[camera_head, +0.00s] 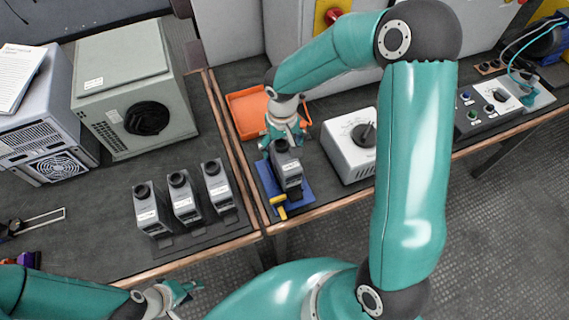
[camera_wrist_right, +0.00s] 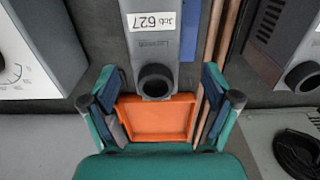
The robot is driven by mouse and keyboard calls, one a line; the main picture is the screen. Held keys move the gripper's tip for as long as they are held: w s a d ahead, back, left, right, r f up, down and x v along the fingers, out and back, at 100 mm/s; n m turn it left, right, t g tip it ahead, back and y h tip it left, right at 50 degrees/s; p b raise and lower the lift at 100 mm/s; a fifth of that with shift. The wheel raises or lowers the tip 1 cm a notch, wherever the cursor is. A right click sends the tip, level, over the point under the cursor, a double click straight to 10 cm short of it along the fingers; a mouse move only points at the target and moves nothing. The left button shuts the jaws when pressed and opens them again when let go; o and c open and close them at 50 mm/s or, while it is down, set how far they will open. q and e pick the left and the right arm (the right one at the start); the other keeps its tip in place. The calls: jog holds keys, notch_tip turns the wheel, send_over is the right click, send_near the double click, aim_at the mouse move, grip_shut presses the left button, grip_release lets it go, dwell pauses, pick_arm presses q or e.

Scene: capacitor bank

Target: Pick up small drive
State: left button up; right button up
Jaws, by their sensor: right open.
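The small drive (camera_head: 288,175), a grey box with a black round knob and a white label, stands on a blue mat (camera_head: 300,192) at the left end of the right-hand bench. In the right wrist view, the drive (camera_wrist_right: 152,45) bears a label reading "Job 627". My right gripper (camera_head: 282,140) is at the drive's knob end. In its wrist view the right gripper (camera_wrist_right: 159,92) is open, one finger either side of the knob, with gaps showing. My left gripper (camera_head: 178,294) is low at the left, away from the drive; its jaw opening is unclear.
An orange tray (camera_head: 247,114) lies behind the drive. A white box with a dial (camera_head: 352,150) stands right of it. Several similar grey drives, one being (camera_head: 184,198), stand on the left bench. A yellow object (camera_head: 279,205) lies at the mat's front.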

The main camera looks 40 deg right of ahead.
aim_at(285, 155)
jog(key=f, duration=0.3)
jog(key=f+p, duration=0.1)
jog(key=shift+s+d+f, duration=0.15)
jog(key=shift+s+d, duration=0.05)
jog(key=shift+s, duration=0.15)
jog(key=shift+f, duration=0.4)
jog(key=c, duration=1.6)
jog(key=shift+w+r, duration=0.1)
grip_shut()
jog(key=shift+r, duration=0.15)
